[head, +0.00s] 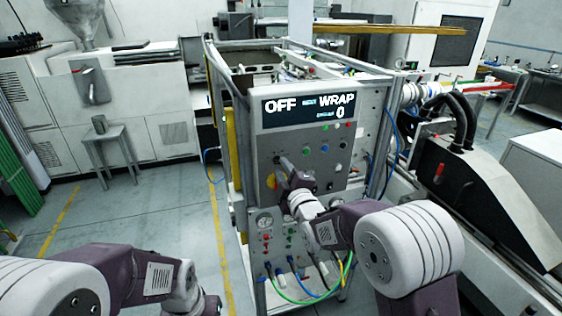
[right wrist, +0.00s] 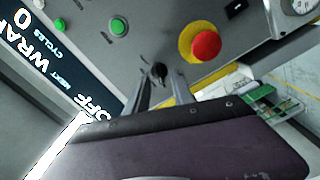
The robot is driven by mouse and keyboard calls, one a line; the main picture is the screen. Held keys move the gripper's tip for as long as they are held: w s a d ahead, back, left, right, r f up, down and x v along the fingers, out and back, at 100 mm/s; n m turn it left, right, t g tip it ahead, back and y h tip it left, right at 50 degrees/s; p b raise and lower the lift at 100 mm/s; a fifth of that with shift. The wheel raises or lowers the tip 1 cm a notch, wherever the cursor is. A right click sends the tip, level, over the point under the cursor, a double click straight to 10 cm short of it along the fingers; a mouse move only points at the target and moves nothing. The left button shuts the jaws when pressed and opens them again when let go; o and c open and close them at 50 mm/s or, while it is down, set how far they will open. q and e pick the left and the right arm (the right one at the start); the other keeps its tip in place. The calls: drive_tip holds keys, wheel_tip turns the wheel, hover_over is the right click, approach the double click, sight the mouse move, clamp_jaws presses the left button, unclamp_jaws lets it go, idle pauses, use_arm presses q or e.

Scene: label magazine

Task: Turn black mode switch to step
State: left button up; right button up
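The black mode switch (right wrist: 159,71) is a small knob on the grey control panel (head: 331,160). In the right wrist view it sits between the tips of my right gripper (right wrist: 161,80), which is open with a finger on each side. I cannot tell whether the fingers touch it. In the head view my right gripper (head: 283,166) is at the panel's left part and mostly hides the switch. The display (head: 308,107) reads OFF, WRAP and 0. My left arm is low at the left; its fingers are out of view.
A red button on a yellow base (right wrist: 205,45) is close to the switch, with a green button (right wrist: 118,27) on the other side. Hoses (head: 318,296) hang below the panel. A small table (head: 106,133) stands at the left; the floor between is clear.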

drive_tip(key=shift+d+x, duration=0.2)
drive_tip(key=shift+x, duration=0.95)
drive_tip(key=shift+s+a+r, duration=0.15)
drive_tip(key=shift+s, duration=0.3)
drive_tip(key=shift+w, duration=0.2)
clamp_jaws()
drive_tip(key=shift+f, duration=0.2)
